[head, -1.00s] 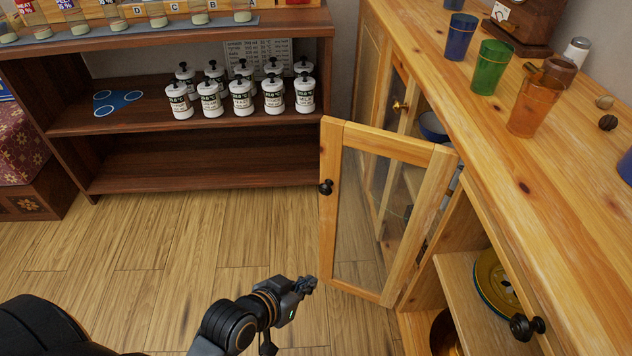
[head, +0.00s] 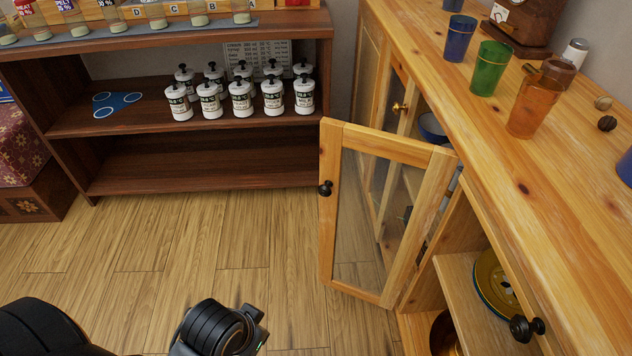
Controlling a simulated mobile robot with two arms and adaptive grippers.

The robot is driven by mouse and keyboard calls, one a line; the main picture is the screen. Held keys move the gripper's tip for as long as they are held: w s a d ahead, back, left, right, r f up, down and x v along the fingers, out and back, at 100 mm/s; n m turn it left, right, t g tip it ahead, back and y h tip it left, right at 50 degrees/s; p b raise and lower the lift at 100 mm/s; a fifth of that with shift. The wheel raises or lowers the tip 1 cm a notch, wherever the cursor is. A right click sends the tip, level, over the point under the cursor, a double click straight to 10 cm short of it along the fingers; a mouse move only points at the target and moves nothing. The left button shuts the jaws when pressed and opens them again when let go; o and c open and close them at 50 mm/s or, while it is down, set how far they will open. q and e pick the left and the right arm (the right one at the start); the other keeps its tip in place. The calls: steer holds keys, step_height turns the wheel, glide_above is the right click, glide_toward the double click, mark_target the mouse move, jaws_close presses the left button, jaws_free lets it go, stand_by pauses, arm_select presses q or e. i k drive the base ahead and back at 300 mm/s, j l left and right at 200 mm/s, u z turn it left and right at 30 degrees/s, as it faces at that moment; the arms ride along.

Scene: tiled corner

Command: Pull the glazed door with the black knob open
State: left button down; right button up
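The glazed door (head: 335,250) has a pale wooden frame and a glass pane. It stands swung out wide from the cabinet, and the shelf inside shows. Its black knob (head: 325,188) is on the left, free edge, with nothing touching it. My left gripper (head: 252,322) is at the bottom of the head view, below and left of the door and apart from it. Its fingers are hidden by the wrist, so I cannot see whether it is open.
A brass knob (head: 399,108) is on a farther door. Tumblers, such as a green one (head: 491,68), stand on the cabinet top. A dark shelf (head: 190,165) holds white jars. The floor left of the door is clear.

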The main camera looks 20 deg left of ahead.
mark_target(440, 163)
steer(key=i+j+u, duration=0.1)
steer(key=i+j, duration=0.25)
steer(key=i+j+u, duration=0.1)
steer(key=i+j, duration=0.15)
steer(key=i, duration=0.25)
